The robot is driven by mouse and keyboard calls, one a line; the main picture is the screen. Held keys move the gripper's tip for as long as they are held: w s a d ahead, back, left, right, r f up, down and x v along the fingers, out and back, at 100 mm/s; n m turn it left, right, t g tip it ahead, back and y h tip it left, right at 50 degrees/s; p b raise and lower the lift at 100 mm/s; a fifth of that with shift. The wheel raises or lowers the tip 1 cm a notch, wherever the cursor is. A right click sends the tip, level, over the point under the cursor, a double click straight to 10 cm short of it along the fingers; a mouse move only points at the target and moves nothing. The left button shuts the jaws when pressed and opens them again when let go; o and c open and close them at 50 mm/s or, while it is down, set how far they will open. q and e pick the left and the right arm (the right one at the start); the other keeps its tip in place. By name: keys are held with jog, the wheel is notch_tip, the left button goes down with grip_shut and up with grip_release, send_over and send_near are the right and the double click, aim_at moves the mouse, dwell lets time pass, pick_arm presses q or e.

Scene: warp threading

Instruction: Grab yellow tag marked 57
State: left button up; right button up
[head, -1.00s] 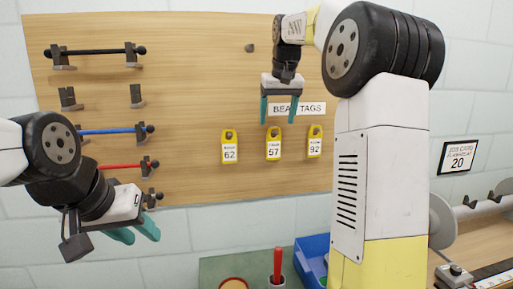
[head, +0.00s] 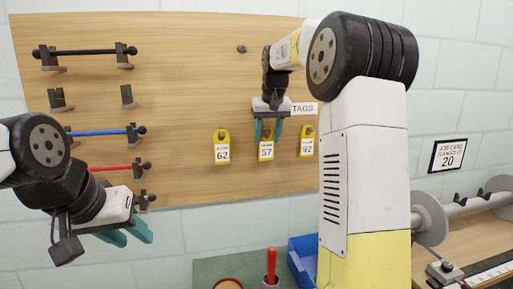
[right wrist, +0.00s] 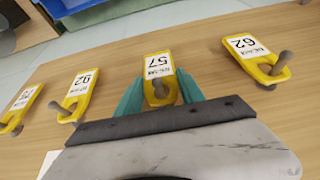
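The yellow tag marked 57 (head: 266,151) hangs on the wooden board between two other yellow tags. It also shows in the right wrist view (right wrist: 158,67), upside down, with its peg through the top. My right gripper (head: 268,133) is at the top of this tag, its teal fingers spread to either side. In the right wrist view the fingers (right wrist: 160,95) stand around the tag's yellow top end, with small gaps beside it. My left gripper (head: 127,234) is low at the left, away from the tags, its two teal fingers apart and empty.
Yellow tags marked 62 (head: 221,148) and 92 (head: 307,142) hang on either side. Black, blue (head: 105,131) and red rods sit in holders at the left. A blue bin (head: 303,262) and a red-handled tool (head: 271,265) are below.

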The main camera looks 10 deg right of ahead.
jog(key=c, duration=0.6)
jog(key=shift+o, duration=0.2)
jog(key=shift+r, duration=0.1)
